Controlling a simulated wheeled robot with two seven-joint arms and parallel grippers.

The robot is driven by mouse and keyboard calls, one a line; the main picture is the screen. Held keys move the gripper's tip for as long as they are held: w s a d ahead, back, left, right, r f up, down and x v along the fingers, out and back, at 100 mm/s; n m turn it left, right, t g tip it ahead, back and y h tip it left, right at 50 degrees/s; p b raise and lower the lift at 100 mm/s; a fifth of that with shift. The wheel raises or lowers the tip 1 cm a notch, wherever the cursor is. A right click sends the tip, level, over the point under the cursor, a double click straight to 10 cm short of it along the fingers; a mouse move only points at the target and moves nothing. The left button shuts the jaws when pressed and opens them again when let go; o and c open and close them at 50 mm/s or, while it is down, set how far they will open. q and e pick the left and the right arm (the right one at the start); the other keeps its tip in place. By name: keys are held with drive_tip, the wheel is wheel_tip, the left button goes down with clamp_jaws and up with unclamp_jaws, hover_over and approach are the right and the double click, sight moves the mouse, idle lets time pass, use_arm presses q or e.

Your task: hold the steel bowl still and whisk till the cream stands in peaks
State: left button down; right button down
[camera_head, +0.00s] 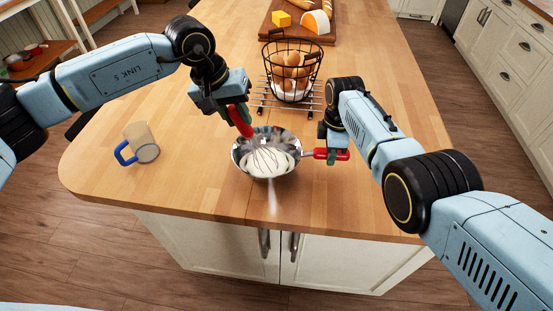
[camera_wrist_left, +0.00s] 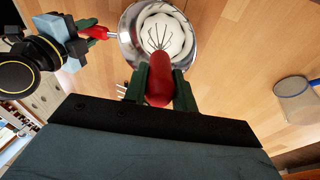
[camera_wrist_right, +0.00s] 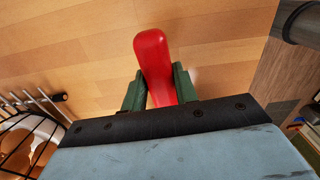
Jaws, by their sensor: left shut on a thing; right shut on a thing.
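The steel bowl (camera_head: 240,158) stands on the wooden island top near its front edge, with white cream (camera_head: 283,163) in it. My left gripper (camera_head: 238,116) is shut on the red handle of the whisk (camera_head: 246,130), which leans down into the bowl. The whisk's wires (camera_wrist_left: 160,33) are in the cream in the left wrist view. The cream looks thick and swirled there. My right gripper (camera_head: 333,154) is shut on the bowl's red handle (camera_head: 320,153), at the bowl's right side. The red handle also shows between the right fingers in the right wrist view (camera_wrist_right: 153,58).
A wire basket of eggs (camera_head: 290,70) stands on a metal rack (camera_head: 262,103) behind the bowl. A cutting board (camera_head: 268,32) with cheese and bread lies further back. A clear mug with a blue handle (camera_head: 141,142) stands at the left. The top between mug and bowl is clear.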

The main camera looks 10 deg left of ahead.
use_arm(q)
drive_tip(key=shift+w, duration=0.7)
drive_tip(key=shift+s, duration=0.1)
idle(0.4)
